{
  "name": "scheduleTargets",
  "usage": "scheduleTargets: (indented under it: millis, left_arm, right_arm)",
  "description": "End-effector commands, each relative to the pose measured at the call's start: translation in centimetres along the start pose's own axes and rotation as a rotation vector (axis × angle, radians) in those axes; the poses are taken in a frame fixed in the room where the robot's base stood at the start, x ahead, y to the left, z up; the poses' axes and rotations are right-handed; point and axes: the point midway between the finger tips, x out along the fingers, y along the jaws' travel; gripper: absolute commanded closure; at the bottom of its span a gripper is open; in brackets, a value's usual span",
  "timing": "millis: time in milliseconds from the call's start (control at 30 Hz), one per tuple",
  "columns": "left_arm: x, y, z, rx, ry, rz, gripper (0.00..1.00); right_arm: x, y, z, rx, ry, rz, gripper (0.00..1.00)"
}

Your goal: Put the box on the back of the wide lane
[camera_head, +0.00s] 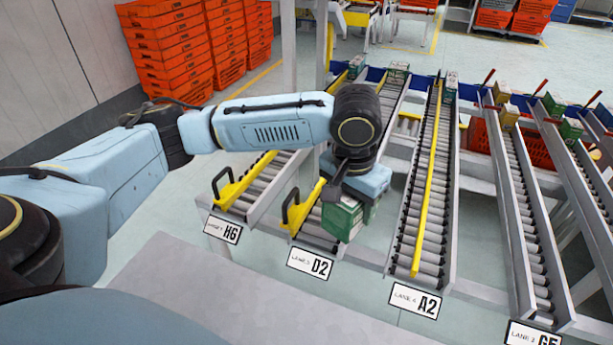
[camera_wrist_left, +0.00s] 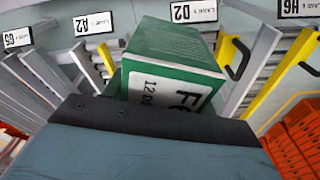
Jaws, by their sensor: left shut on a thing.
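A green and white box (camera_head: 343,219) is held in my left gripper (camera_head: 358,196) at the front end of the lane labelled D2 (camera_head: 310,263). In the left wrist view the box (camera_wrist_left: 170,50) shows its green side and white printed panel beyond the dark edge of the left gripper (camera_wrist_left: 160,112). The gripper is shut on it; the fingertips are largely hidden. I cannot tell whether the box touches the rollers. Roller lane A2 (camera_head: 407,225), with a yellow divider, lies to the right. My right gripper is not in view.
Lane H6 (camera_head: 235,205) lies left of D2, and lane G5 (camera_head: 525,235) lies right of A2. Small boxes (camera_head: 398,70) stand at the far ends of several lanes. Yellow guides with black handles (camera_head: 291,213) stand at the fronts of H6 and D2. Stacked orange totes (camera_head: 170,50) are behind.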

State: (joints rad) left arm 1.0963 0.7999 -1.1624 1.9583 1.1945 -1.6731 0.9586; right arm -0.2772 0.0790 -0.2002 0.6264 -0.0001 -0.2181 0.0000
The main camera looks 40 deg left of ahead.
Motion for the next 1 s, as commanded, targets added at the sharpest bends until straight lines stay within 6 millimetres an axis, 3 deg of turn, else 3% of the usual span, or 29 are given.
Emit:
scheduleTargets:
  millis: [100, 367, 700, 1000]
  left_arm:
    - [0.3, -0.8, -0.8, 0.145, -0.013, 0.021, 0.7]
    - [2.0, -3.8, -2.5, 0.568, -0.021, 0.075, 0.7]
    - [4.7, -7.8, -3.2, 1.067, -0.005, 0.129, 0.7]
    - [5.8, -9.1, -3.0, 1.229, 0.004, 0.143, 0.7]
  right_arm:
    - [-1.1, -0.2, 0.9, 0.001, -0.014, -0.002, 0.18]
    - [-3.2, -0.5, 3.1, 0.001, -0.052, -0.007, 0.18]
    - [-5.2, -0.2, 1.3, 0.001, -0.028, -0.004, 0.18]
    - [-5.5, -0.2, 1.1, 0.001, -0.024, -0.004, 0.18]
